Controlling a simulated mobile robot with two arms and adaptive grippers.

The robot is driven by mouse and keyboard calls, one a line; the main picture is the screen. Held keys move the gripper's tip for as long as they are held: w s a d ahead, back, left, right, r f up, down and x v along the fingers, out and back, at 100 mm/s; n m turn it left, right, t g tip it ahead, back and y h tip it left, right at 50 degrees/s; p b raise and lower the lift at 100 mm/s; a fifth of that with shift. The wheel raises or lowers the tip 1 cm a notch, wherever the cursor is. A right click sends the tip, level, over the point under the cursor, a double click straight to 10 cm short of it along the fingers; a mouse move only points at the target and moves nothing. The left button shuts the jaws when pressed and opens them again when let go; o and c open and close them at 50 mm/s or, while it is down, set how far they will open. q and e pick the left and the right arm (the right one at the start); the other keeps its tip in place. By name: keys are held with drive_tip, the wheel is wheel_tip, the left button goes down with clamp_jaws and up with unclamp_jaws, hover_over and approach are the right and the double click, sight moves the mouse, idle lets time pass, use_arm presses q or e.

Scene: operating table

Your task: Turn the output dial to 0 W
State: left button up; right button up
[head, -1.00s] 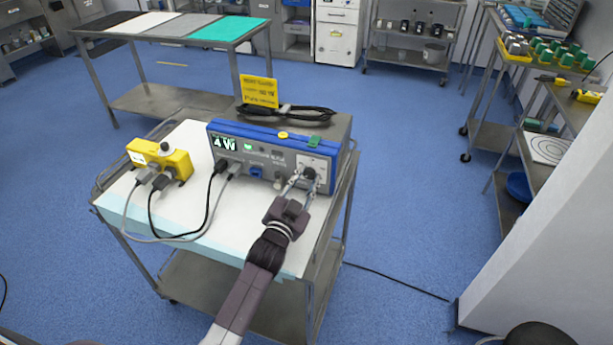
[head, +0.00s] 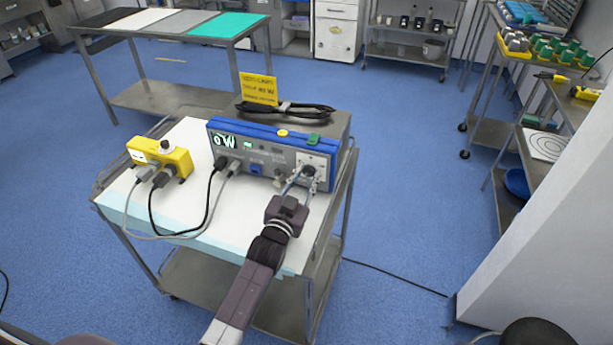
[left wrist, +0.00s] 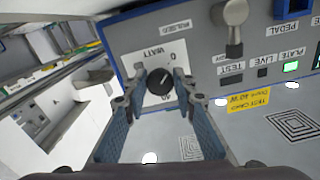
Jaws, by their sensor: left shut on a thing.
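The output dial (left wrist: 159,82) is a black round knob on a white panel marked WATT. Its light pointer line slants up and right toward the printed 0 in the left wrist view. My left gripper (left wrist: 159,88) is shut on the dial, with one finger on each side. In the head view the left gripper (head: 300,180) reaches the right end of the front face of the blue and grey generator (head: 270,150) and partly covers the dial. The generator's green display (head: 224,140) appears to read 0 W. My right gripper is not in view.
The generator stands on a cart with a white top (head: 190,210). A yellow box (head: 160,157) with plugged cables sits at its left. A yellow note (head: 259,90) and a coiled black cable (head: 287,109) are on top. A shelf cart (head: 415,45) stands farther back.

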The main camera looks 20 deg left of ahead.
use_arm(q)
drive_tip(key=o, duration=1.2)
drive_tip(key=shift+c, duration=0.2)
drive_tip(key=shift+s, duration=0.15)
drive_tip(key=s, duration=1.1)
drive_tip(key=shift+s+a, duration=0.2)
drive_tip(key=shift+s, duration=0.2)
drive_tip(key=shift+f, duration=0.1)
